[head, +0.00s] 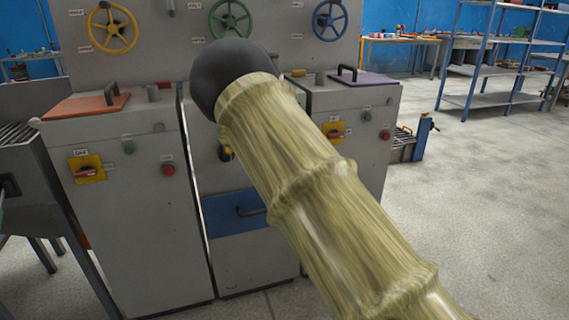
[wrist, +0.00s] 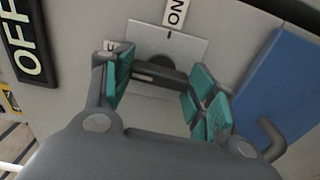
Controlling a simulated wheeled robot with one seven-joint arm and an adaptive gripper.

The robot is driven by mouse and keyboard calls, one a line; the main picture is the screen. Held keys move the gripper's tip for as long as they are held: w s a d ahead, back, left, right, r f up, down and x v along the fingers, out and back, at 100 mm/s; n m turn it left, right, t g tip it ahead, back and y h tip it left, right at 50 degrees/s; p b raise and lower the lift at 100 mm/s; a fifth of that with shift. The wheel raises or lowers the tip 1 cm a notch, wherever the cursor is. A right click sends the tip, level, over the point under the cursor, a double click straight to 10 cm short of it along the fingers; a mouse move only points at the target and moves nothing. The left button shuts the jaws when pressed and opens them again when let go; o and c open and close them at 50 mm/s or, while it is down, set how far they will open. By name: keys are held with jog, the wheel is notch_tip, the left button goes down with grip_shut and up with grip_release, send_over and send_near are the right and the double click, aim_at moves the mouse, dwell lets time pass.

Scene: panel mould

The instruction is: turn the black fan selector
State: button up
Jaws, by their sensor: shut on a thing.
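In the wrist view, the black fan selector (wrist: 158,70) sits on a light grey plate (wrist: 185,47) on the cabinet front. An ON label (wrist: 175,13) is at the plate's top edge; another label at its left is mostly hidden by a finger. My gripper (wrist: 161,84) has its teal pads at both ends of the selector's bar and is shut on it. The bar lies nearly crosswise in this view, tilted slightly down to the right. In the head view, my arm covers the selector and the gripper.
A blue panel (wrist: 285,80) with a dark handle (wrist: 270,137) is right of the gripper. A large OFF sign (wrist: 28,45) is at the left.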

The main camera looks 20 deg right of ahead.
jog(key=shift+n, duration=0.4)
jog(key=shift+f, duration=0.1)
jog(key=o, duration=1)
jog(key=shift+s, duration=0.1)
jog(key=shift+s+d, duration=0.15)
jog(key=shift+s, duration=3.55)
